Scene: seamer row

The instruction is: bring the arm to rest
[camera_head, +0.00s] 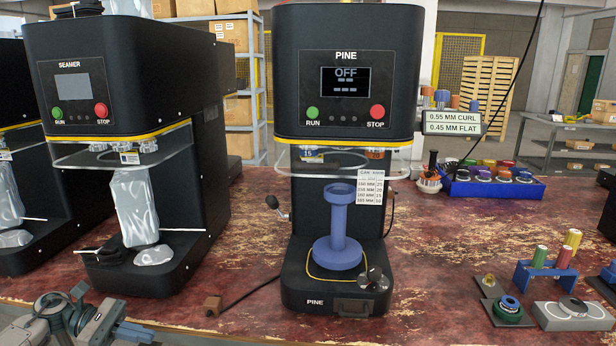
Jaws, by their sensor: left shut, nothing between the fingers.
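My left gripper (132,330) shows at the bottom left corner, low in front of the bench edge. It is shut with nothing in it, and part of my left arm (40,330) shows behind it. It is apart from the machines and from everything on the bench. My right gripper is not in view.
The PINE seamer (347,75) stands mid-bench, its display reading OFF, with a blue spool-shaped chuck (338,225) on its base. The wrapped SEAMER machine (125,75) stands left. Tooling stands (540,278) sit right.

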